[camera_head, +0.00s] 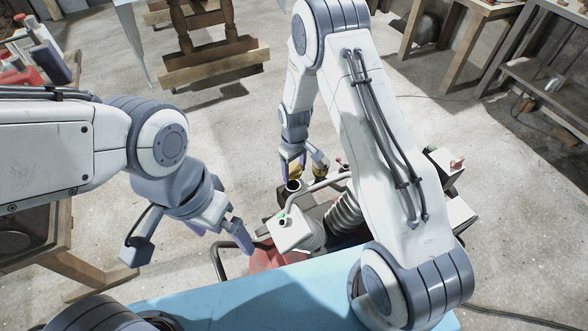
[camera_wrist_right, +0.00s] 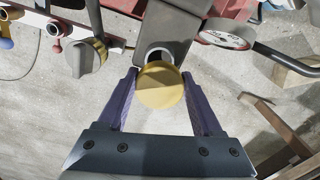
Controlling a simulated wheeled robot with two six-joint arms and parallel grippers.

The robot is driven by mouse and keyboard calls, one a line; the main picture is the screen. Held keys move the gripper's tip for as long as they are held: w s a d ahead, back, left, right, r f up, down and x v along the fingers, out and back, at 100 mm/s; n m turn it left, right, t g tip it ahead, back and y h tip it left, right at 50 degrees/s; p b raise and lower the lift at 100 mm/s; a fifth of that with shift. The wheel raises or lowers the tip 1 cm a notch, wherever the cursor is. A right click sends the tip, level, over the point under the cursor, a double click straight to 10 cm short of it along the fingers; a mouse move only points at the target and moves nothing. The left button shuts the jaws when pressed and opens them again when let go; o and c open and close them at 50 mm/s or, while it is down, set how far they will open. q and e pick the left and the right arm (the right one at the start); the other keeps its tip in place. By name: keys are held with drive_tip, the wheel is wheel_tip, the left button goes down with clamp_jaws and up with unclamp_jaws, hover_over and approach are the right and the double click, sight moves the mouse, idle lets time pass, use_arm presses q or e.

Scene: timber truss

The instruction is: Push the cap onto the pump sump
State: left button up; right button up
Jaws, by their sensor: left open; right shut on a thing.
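A yellow round cap (camera_wrist_right: 161,86) is between the fingers of my right gripper (camera_wrist_right: 160,76), which is shut on it. In the wrist view the cap is just below the dark round opening of the pump sump's neck (camera_wrist_right: 154,54) and overlaps its lower edge; whether they touch I cannot tell. In the head view my right gripper (camera_head: 303,158) is above and behind the sump neck (camera_head: 293,187), with yellow showing at its fingertips. My left gripper (camera_head: 236,228) is open and empty, left of the pump unit.
A white box (camera_head: 292,233) and ribbed hose (camera_head: 345,213) stand near the sump. A wooden trestle (camera_head: 208,60) is behind; open concrete floor surrounds the unit.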

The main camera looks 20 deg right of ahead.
drive_tip(key=shift+f, duration=0.1)
idle(0.3)
drive_tip(key=shift+f+b, duration=1.45)
drive_tip(key=shift+f, duration=1)
drive_tip(key=shift+f, duration=0.45)
drive_tip(key=o, duration=1.4)
